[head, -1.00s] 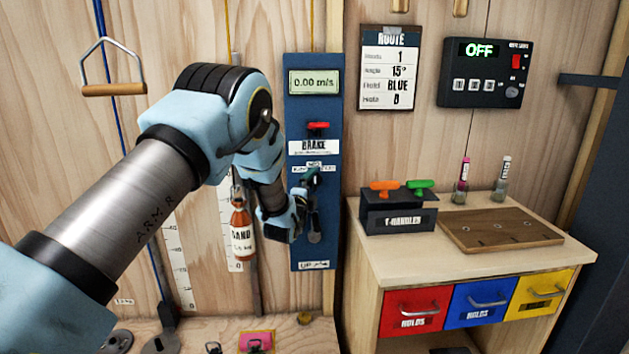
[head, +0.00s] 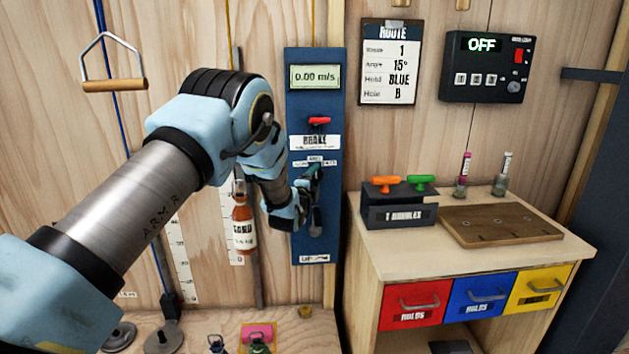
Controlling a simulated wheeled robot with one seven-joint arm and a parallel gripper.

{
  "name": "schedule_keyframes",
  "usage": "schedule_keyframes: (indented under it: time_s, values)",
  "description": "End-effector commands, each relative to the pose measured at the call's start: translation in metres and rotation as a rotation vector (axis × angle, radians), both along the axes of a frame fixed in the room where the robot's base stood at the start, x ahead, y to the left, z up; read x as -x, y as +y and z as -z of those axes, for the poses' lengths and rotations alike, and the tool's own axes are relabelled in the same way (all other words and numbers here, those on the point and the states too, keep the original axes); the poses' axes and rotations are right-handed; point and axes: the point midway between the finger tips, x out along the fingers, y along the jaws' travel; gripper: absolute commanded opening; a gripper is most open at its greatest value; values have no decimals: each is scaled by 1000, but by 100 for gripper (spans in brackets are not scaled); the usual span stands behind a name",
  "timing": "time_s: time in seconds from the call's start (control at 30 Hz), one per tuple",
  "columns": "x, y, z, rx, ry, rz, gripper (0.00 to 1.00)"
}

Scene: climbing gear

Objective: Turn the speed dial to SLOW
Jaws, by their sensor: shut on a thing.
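The blue control panel (head: 297,245) is fixed to the wooden wall, with a display reading 0.00 m/s (head: 315,77) at its top. My gripper (head: 309,187) is at the middle of this panel, just under a small white label strip (head: 315,162) whose words are too small to read surely. It is shut on the speed dial, which is mostly hidden by my fingers and wrist. Where the dial points cannot be seen. A dark lever or knob (head: 316,222) shows just below my fingers, above the lowest label.
A red brake knob (head: 319,122) sits on the panel above my gripper. A hanging sand bottle (head: 242,225) is close to the left of my wrist. A wooden cabinet (head: 455,251) with a T-handles box (head: 399,216) stands to the right.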

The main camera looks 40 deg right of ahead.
Motion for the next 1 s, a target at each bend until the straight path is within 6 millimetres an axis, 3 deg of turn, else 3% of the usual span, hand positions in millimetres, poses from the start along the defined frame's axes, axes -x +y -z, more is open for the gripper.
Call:
schedule_keyframes:
  time_s: [0.03,0.33,0.67,1.0]
  values:
    - [0,0,0,-1,0,0,46]
    - [0,0,0,-1,0,0,14]
    - [0,0,6,42,35,0,14]
    - [0,0,13,223,180,-1,14]
